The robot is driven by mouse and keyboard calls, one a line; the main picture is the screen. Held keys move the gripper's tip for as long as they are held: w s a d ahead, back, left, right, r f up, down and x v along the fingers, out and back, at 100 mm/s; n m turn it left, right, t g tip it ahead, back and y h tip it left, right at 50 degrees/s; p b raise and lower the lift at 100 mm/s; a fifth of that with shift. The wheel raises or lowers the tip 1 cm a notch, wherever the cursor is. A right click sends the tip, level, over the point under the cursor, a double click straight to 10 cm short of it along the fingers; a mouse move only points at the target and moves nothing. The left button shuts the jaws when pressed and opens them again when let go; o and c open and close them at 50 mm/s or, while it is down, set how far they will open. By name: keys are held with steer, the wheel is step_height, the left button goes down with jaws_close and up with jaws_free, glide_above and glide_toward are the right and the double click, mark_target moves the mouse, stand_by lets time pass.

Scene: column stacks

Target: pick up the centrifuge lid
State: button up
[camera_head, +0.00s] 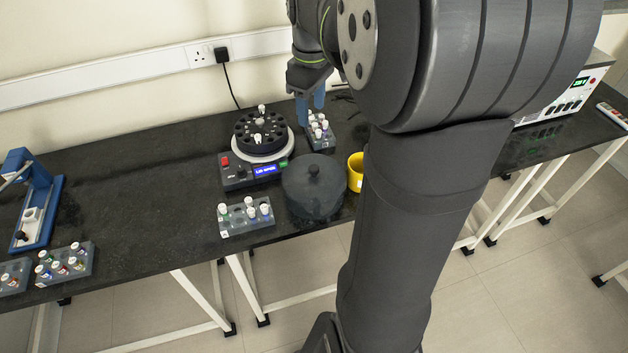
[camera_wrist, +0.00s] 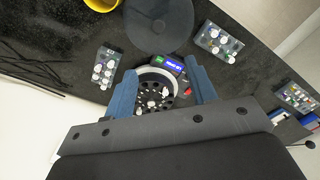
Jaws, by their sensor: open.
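The centrifuge lid (camera_head: 314,188) is a dark, round, translucent cover with a knob on top. It lies on the black bench in front of the centrifuge (camera_head: 262,140) and left of the yellow cup; it also shows at the top of the wrist view (camera_wrist: 150,28). The centrifuge is uncovered, with its rotor and a few white-capped tubes showing. My gripper (camera_head: 312,104) has blue fingers and is above the back of the bench, behind the lid and apart from it. In the wrist view my gripper (camera_wrist: 163,84) is open and empty, its fingers on either side of the centrifuge in the picture.
A yellow cup (camera_head: 355,171) stands close to the lid's right. A tube rack (camera_head: 246,215) is at the lid's left front, and another tube rack (camera_head: 319,132) stands behind the lid near my gripper.

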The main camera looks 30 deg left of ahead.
glide_above(314, 168)
steer(key=shift+n, duration=0.3)
steer(key=f, duration=1.2)
steer(key=shift+s+a+f, duration=0.1)
steer(key=shift+a+f, duration=0.1)
steer(key=shift+a, duration=0.05)
steer(key=shift+d+f, duration=0.2)
steer(key=shift+f, duration=2.55)
jaws_close()
